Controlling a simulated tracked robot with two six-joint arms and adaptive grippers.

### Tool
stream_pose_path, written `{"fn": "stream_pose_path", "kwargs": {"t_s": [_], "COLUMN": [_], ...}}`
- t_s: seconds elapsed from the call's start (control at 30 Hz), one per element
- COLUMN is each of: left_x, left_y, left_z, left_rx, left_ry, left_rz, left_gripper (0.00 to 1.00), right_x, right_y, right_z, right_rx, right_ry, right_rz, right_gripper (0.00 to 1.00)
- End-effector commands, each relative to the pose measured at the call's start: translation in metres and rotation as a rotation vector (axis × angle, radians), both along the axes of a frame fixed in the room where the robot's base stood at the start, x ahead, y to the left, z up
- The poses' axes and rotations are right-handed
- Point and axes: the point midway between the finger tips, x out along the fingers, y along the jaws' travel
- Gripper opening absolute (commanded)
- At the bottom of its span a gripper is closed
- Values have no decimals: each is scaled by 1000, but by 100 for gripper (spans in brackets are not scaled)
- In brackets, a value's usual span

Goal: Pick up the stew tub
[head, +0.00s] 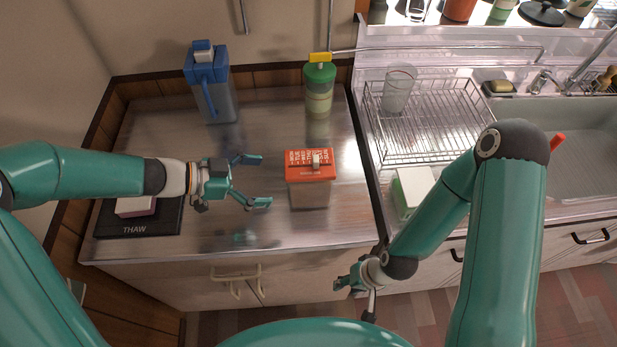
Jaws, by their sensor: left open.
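A tub with an orange-red lid (311,172) and a paler body stands on the metal counter, right of centre. Rows of lettering mark its lid, with a small pale piece on top; I take it to be the stew tub. My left gripper (261,181) is open and empty, just left of the tub, with its fingers pointing toward it and a small gap between. My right gripper (352,285) hangs low in front of the counter, away from the tub; its fingers are too foreshortened to read.
A blue-topped jug (211,85) and a green bottle (319,90) with a yellow cap stand behind. A dark THAW mat (140,230) holds a pinkish block (136,207) at left. A wire dish rack (425,120) with a clear glass (398,90) is at right.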

Motion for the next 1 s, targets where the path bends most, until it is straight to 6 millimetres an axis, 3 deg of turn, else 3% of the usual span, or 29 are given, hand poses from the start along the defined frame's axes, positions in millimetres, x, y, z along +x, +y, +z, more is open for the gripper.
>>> {"fn": "stream_pose_path", "kwargs": {"t_s": [0.2, 0.47, 0.8, 1.0], "left_x": [7, 9, 17, 19], "left_y": [-34, -47, -87, -91], "left_z": [-17, -24, -44, -46], "left_rx": [-1, -1, 0, 0], "left_ry": [0, 0, 0, -2], "left_rz": [1, 2, 2, 6], "left_gripper": [100, 100, 100, 100], "right_x": [0, 0, 0, 0], "right_y": [0, 0, 0, 0], "right_z": [-2, -2, -3, -3], "right_rx": [0, 0, 0, 0], "right_ry": [-1, -1, -1, -1], "right_rz": [0, 0, 0, 0], "right_gripper": [40, 40, 40, 40]}}
